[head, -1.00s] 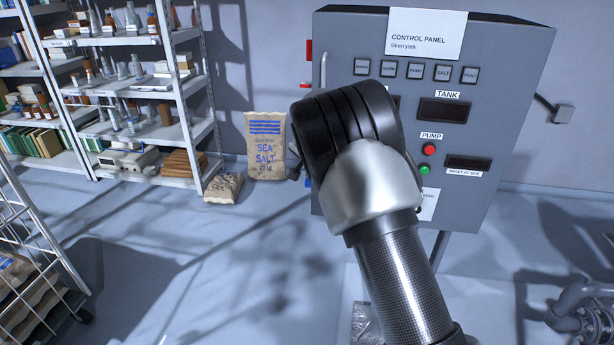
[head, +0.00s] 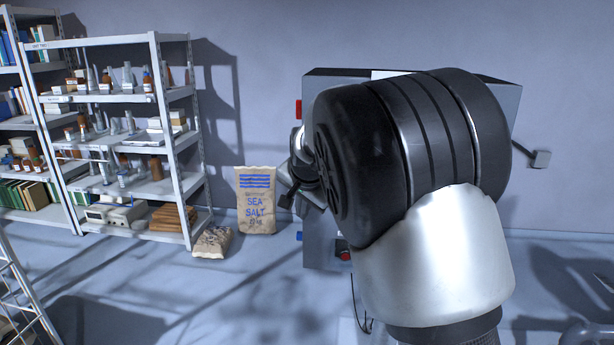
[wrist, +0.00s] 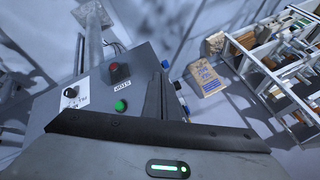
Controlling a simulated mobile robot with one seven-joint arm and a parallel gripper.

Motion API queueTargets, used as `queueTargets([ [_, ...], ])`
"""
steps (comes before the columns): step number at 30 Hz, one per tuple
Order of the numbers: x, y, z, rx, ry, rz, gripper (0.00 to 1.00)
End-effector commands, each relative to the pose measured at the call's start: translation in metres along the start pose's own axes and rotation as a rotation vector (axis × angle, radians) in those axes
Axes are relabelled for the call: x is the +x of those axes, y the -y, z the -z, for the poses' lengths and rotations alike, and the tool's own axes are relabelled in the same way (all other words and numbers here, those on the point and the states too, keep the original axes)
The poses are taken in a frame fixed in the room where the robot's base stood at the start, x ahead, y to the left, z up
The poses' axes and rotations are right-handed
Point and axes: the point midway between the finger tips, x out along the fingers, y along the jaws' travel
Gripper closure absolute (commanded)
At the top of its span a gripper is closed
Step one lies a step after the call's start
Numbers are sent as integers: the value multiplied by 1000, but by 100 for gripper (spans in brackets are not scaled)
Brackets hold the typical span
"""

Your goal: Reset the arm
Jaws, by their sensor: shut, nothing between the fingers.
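My gripper (head: 287,198) shows only in part in the head view, small and dark, left of the large black and silver joint of my arm. In the wrist view its fingers (wrist: 158,95) are together, with nothing seen between them. Beyond them is a grey box face with a red button (wrist: 119,70), a green button (wrist: 121,105) and a black knob (wrist: 70,92). I cannot tell whether the fingers touch it. The grey control panel (head: 312,240) stands behind my arm in the head view, its front mostly hidden.
A sea salt sack (head: 257,200) stands against the wall, also in the wrist view (wrist: 207,76). A smaller sack (head: 212,242) lies beside it. Loaded metal shelves (head: 172,140) stand at left. A wire rack (head: 22,290) is at the lower left. Floor between is clear.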

Motion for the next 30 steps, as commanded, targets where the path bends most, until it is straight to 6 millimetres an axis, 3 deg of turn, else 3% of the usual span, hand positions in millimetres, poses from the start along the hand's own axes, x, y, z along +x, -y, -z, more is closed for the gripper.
queueTargets([
  [1, -35, -19, 10, -9, 12, 7, 100],
  [7, -139, -99, 0, -146, 65, 13, 100],
  [12, -213, -165, -35, -308, 74, 6, 100],
  [15, -245, -204, -63, -413, 67, -16, 100],
  [18, -266, -236, -89, -508, 57, -48, 100],
  [22, -278, -268, -115, -594, 51, -90, 100],
  [25, -281, -280, -126, -631, 50, -112, 100],
  [30, -282, -286, -130, -646, 51, -120, 100],
])
